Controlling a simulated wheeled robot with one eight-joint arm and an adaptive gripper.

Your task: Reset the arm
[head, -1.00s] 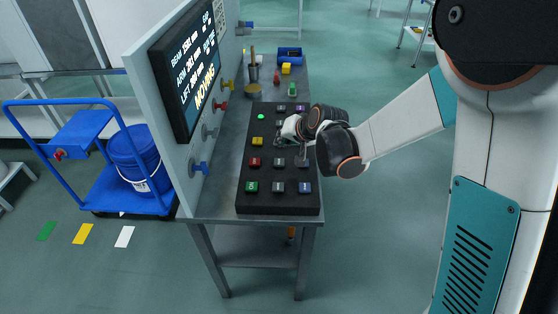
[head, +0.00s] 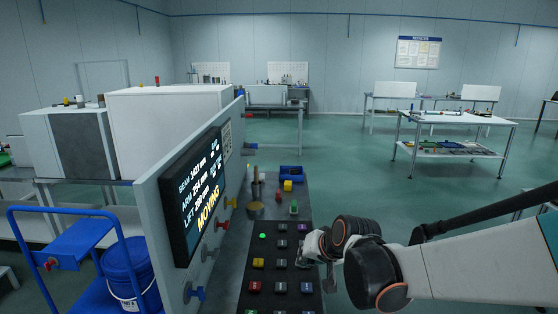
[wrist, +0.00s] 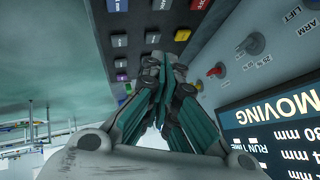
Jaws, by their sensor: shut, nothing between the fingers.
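My gripper (head: 328,262) is shut and empty at the right edge of the black button panel (head: 262,272). The panel carries several coloured buttons and a lit green one (head: 263,236). In the wrist view the closed fingers (wrist: 152,66) point toward the panel (wrist: 137,15), and I cannot tell whether they touch it. The upright screen (head: 197,198) reads MOVING, with lines for beam, arm and lift; it also shows in the wrist view (wrist: 272,125). My arm reaches in from the right.
Coloured knobs, such as a red one (head: 222,224), stick out from the upright board. A cup of tools (head: 257,190), a blue bin (head: 291,173) and small blocks stand at the bench's far end. A blue trolley (head: 75,247) with a bucket is at left.

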